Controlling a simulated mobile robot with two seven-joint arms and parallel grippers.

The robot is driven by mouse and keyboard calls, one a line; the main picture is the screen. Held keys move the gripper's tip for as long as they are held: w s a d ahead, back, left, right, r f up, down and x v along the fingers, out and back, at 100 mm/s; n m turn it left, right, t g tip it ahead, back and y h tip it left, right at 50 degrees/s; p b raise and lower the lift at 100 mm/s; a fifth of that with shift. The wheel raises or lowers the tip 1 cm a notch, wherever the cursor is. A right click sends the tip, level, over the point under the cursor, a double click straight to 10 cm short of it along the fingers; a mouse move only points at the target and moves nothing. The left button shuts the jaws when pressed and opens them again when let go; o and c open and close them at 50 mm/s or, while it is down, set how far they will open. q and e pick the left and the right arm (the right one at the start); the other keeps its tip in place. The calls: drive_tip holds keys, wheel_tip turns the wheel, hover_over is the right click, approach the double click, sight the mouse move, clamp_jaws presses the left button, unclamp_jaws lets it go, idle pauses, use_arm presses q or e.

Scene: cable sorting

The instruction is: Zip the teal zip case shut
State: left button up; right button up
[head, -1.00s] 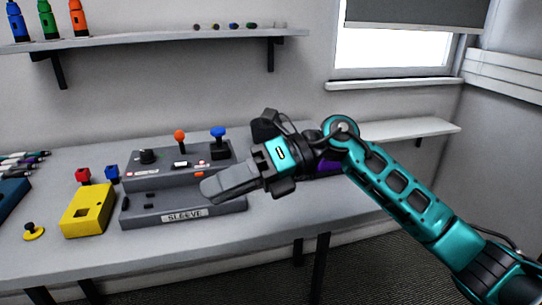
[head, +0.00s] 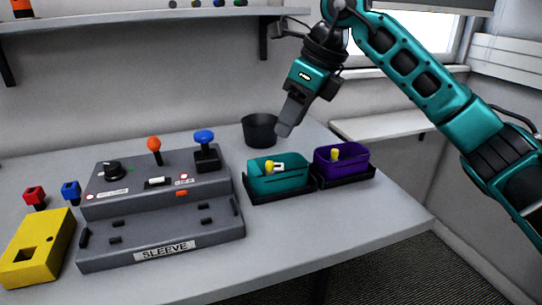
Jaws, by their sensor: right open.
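The teal case (head: 283,184) sits in a black tray in the middle of the table. Its top is open, and a small yellow and white piece (head: 272,167) shows inside. I cannot make out a zip or its puller. My right gripper (head: 287,128) is open and empty, raised above and behind the teal case, with its fingers pointing down and to the left. It is apart from the case. My left gripper is out of view.
A purple case (head: 345,168) with a yellow piece inside stands right of the teal one. A black cup (head: 259,131) is behind. The grey "SLEEVE" console (head: 160,222) with knobs and levers is at left, beside a yellow block (head: 38,250). The table's front right is clear.

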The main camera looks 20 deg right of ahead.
sight(271, 162)
drive_tip(key=b+x, duration=0.1)
drive_tip(key=x, duration=0.9)
drive_tip(key=shift+d, duration=0.1)
clamp_jaws()
drive_tip(key=shift+d, duration=0.1)
